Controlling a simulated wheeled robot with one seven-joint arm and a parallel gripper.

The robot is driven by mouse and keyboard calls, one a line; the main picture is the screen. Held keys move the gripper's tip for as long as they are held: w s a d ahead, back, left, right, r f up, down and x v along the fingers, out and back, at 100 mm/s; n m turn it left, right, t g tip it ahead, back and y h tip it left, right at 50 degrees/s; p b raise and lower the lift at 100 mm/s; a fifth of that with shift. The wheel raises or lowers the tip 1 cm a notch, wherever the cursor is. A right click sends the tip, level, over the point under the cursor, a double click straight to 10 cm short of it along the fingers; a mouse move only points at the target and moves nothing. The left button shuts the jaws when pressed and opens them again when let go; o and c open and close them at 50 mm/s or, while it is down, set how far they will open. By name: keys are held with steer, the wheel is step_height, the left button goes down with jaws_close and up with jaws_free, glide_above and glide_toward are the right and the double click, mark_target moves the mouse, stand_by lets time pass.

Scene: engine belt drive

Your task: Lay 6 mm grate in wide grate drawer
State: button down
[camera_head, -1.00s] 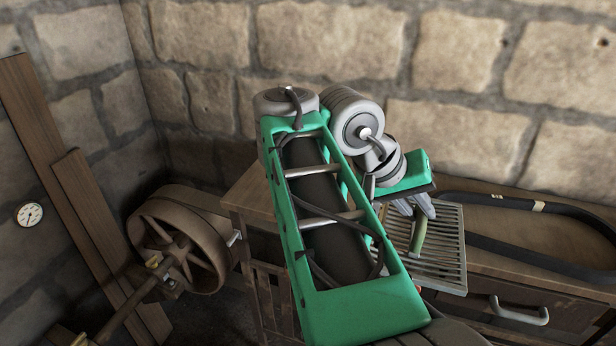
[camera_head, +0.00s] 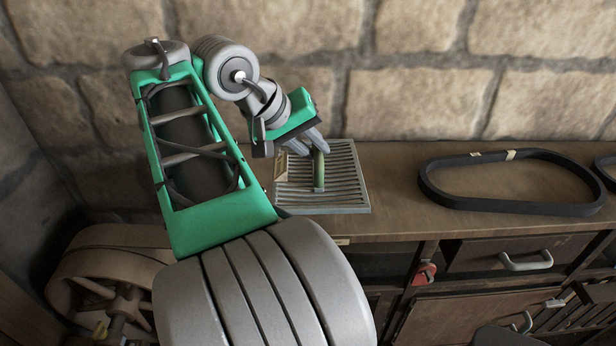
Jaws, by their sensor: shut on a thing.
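My gripper (camera_head: 318,147) is shut on the green upright handle of a pale metal slatted grate (camera_head: 347,178). A small tan tag (camera_head: 280,165) shows at its left side. The grate lies roughly level at the back left of the bench top; I cannot tell whether it touches the wood or hangs just above it. My arm covers part of the left side. A drawer front (camera_head: 500,256) with a metal handle is in the bench at right, apparently shut. I cannot tell which drawer is the wide grate drawer.
A black belt loop (camera_head: 510,207) lies on the wooden bench top (camera_head: 400,190), right of the grate, with another at the right edge. A red padlock-like piece (camera_head: 426,272) hangs on the bench front. A large pulley wheel (camera_head: 110,290) stands at lower left. The stone wall is close behind.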

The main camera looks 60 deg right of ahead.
steer(key=d, duration=0.1)
steer(key=w+d+f, duration=0.1)
steer(key=d, duration=0.1)
steer(key=d+f, duration=0.1)
steer(key=shift+w+d+p, duration=0.2)
steer(key=shift+w+p, duration=0.1)
steer(key=d+f, duration=0.1)
steer(key=w+d+f, duration=0.1)
steer(key=f, duration=0.1)
steer(key=d+f, duration=0.1)
steer(key=d, duration=0.1)
steer(key=shift+w+f+b, duration=0.3)
steer(key=shift+f+b, duration=0.05)
steer(key=shift+d+f, duration=0.25)
steer(key=shift+f, duration=0.1)
steer(key=shift+w+d+f, duration=0.1)
steer(key=shift+f, duration=0.75)
steer(key=shift+w+d+f, duration=0.1)
steer(key=shift+f, duration=0.75)
steer(key=shift+f, duration=0.1)
steer(key=c, duration=1.8)
jaws_free()
steer(key=shift+f, duration=0.2)
steer(key=o, duration=0.5)
steer(key=shift+s, duration=0.1)
steer(key=shift+a, duration=0.1)
steer(key=shift+r, duration=0.15)
